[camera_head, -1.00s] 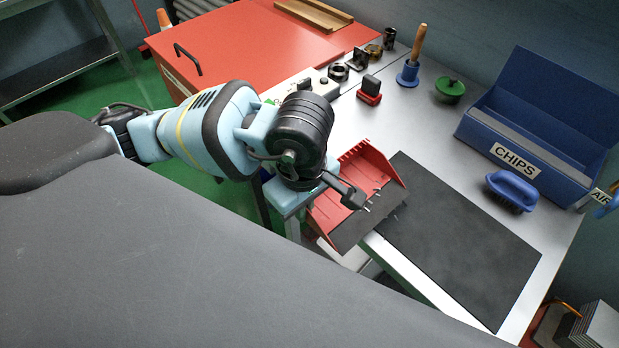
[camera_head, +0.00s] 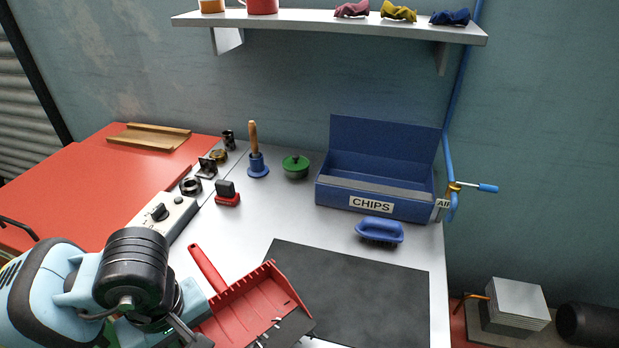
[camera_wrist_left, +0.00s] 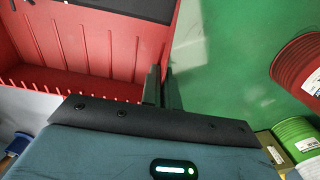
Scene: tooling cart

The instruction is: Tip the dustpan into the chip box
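The red dustpan (camera_head: 245,305) is at the lower middle of the head view, its red handle (camera_head: 207,268) pointing to the back left. Several small metal chips lie toward its dark front lip (camera_head: 290,330). My left gripper (camera_head: 198,335) is at the dustpan's near left side. In the wrist view its two fingers (camera_wrist_left: 162,88) are close together on the dustpan's side wall (camera_wrist_left: 155,40). The blue chip box (camera_head: 345,203), labelled CHIPS, stands at the back right with its lid up and its top open. My right gripper is not in view.
A black mat (camera_head: 350,290) lies right of the dustpan. A blue brush (camera_head: 380,231) sits in front of the chip box. A green lidded pot (camera_head: 295,167), a wooden-handled tool (camera_head: 254,150) and a red stamp-like block (camera_head: 227,194) stand further back. A shelf (camera_head: 330,24) hangs above.

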